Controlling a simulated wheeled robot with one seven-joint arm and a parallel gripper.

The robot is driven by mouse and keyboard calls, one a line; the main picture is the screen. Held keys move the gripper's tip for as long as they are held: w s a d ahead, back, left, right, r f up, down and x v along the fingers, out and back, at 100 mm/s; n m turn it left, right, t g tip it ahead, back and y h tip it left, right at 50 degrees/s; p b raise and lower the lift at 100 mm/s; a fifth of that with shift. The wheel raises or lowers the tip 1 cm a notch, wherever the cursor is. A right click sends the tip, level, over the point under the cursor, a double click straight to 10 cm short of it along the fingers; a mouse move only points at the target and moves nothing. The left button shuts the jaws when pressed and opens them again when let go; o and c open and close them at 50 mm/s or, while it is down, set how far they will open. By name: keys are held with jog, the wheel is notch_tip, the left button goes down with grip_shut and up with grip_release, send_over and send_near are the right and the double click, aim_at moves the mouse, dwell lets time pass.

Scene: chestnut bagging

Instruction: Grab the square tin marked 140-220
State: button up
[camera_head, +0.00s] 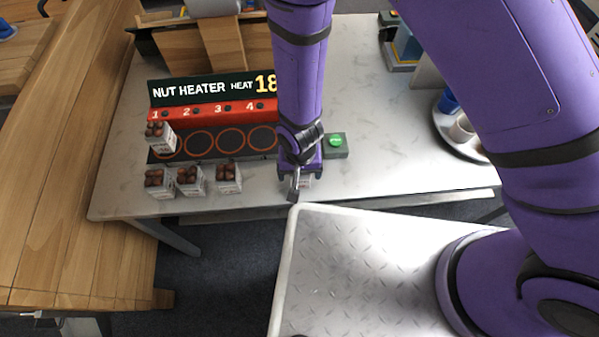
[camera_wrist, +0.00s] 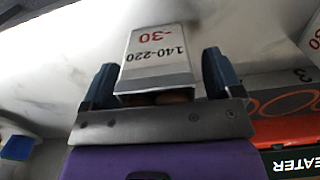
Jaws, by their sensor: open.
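The square tin marked 140-220 (camera_wrist: 157,50) is white, with black 140-220 and a red -30 that read upside down in the wrist view. It lies between the two fingers of my open gripper (camera_wrist: 158,85), with a brown content just showing at its near edge. I cannot tell whether the fingers touch it. In the head view my gripper (camera_head: 300,186) is low at the table's front edge, right of the other tins, and hides most of this tin.
Three nut-filled tins (camera_head: 190,183) stand in front of the nut heater (camera_head: 213,113). Another tin (camera_head: 160,138) stands on ring 1; the other visible rings are empty. A green button box (camera_head: 336,153) is right of my gripper. A round tray (camera_head: 444,126) with cups is farther right.

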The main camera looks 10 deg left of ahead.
jog(key=shift+c, duration=0.4)
jog(key=c, duration=1)
jog(key=shift+r, duration=0.15)
